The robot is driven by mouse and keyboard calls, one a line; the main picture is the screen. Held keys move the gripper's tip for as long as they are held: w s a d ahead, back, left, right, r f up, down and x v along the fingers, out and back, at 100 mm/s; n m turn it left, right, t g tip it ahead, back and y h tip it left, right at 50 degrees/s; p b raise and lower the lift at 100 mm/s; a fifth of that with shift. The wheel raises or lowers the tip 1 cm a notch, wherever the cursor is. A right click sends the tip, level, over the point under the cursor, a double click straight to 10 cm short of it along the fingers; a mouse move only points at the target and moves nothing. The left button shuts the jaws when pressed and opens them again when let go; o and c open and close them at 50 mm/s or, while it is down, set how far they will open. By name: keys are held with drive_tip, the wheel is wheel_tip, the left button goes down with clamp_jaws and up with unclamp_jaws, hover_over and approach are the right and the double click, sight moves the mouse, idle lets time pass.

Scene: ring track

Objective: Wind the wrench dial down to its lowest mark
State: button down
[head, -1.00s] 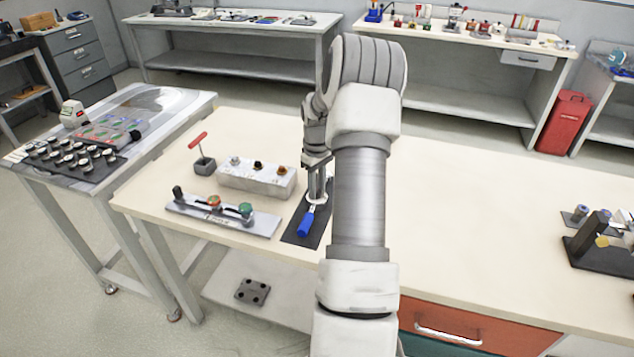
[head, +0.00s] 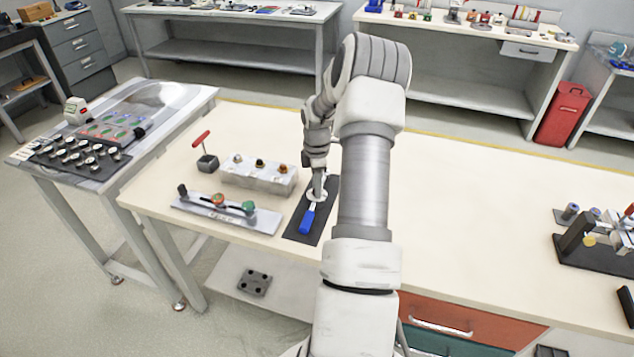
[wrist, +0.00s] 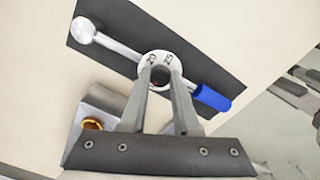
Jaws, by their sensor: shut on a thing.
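The torque wrench lies on a dark mat (head: 300,226) on the cream bench. Its blue handle (head: 307,222) points toward the front in the head view and to the lower right in the wrist view (wrist: 212,98). Its round silver head (wrist: 84,28) is at the upper left in the wrist view. The white dial (wrist: 160,60) sits on the shaft and shows the numbers 20 and 25; its other marks are hidden. My gripper (wrist: 163,75) comes down over the dial with its two fingers shut on it. In the head view my gripper (head: 318,190) is partly hidden by my wrist.
A grey block with three knobs (head: 258,178) stands close left of the mat. The bench right of my arm is mostly clear up to a black fixture (head: 590,250).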

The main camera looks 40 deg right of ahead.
drive_tip(key=shift+n+p, duration=0.6)
drive_tip(key=shift+n, duration=1)
drive_tip(key=c, duration=0.6)
unclamp_jaws()
drive_tip(key=shift+c, duration=0.2)
drive_tip(key=shift+r, duration=0.1)
wheel_tip(320, 180, up, 17)
drive_tip(key=p, duration=0.1)
drive_tip(key=shift+r, duration=0.15)
